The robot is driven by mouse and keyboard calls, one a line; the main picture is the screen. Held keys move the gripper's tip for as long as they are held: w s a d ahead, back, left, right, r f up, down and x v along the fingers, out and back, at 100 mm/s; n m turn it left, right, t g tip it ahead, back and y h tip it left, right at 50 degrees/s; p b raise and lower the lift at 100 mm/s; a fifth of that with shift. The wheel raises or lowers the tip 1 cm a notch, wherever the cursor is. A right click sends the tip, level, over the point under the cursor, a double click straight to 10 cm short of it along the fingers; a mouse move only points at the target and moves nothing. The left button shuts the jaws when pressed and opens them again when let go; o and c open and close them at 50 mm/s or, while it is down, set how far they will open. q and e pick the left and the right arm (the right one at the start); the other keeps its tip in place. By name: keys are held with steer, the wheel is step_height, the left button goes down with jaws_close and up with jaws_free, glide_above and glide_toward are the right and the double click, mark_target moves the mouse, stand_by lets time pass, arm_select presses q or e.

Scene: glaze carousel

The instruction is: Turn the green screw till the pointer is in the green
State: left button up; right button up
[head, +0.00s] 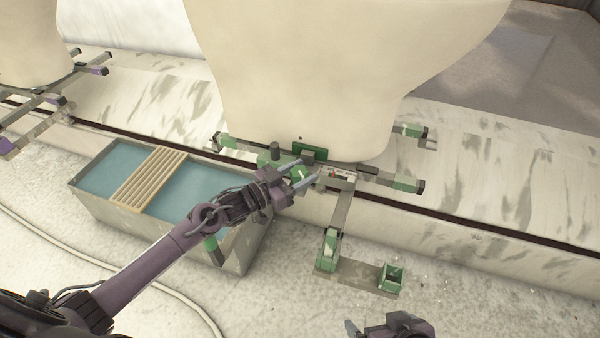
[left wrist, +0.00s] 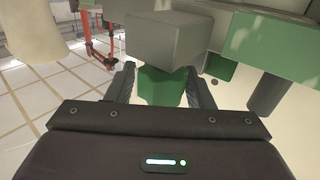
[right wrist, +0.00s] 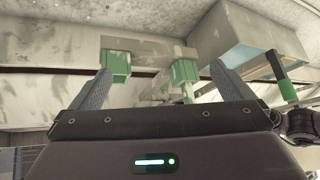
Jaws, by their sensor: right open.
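The green screw (head: 298,173) sits low at the front of the big cream vessel (head: 330,70), on its green and grey frame. My left gripper (head: 304,175) has its fingers on either side of it. In the left wrist view the green screw head (left wrist: 160,88) fills the gap between the fingers, which are closed in on it. A grey block (left wrist: 168,38) is just beyond. The small pale scale (head: 338,174) is right of the screw and shows a bit of red; its pointer is too small to read. My right gripper (head: 385,325) is open and empty at the bottom edge.
A grey trough (head: 160,215) of blue liquid with a slatted rack (head: 150,180) stands left, under my left arm. A bracket with green sockets (head: 358,275) is in front of the vessel. Another cream vessel (head: 35,45) stands far left. The floor at lower right is clear.

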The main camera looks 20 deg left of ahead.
mark_target(292, 178)
arm_select(q)
steer(key=o, duration=0.3)
steer(key=shift+a, duration=0.1)
steer(key=shift+s+a, duration=0.25)
steer(key=shift+s, duration=0.05)
steer(key=p+v, duration=0.1)
steer(key=v, duration=0.4)
steer(key=shift+s+p, duration=0.2)
steer(key=shift+p, duration=0.1)
steer(key=shift+s+a, duration=0.45)
steer(key=shift+s, duration=0.1)
arm_select(e)
steer(key=shift+s+d+f+g+h, duration=0.2)
steer(key=shift+s+d+g+h, duration=0.05)
steer(key=shift+s+d+g, duration=0.25)
steer(key=shift+s+d+f+g+h, duration=0.15)
steer(key=shift+s+d+g+h, duration=0.1)
steer(key=shift+s+d+g, duration=0.25)
arm_select(q)
steer(key=shift+d, duration=0.1)
arm_select(e)
steer(key=shift+w, duration=0.2)
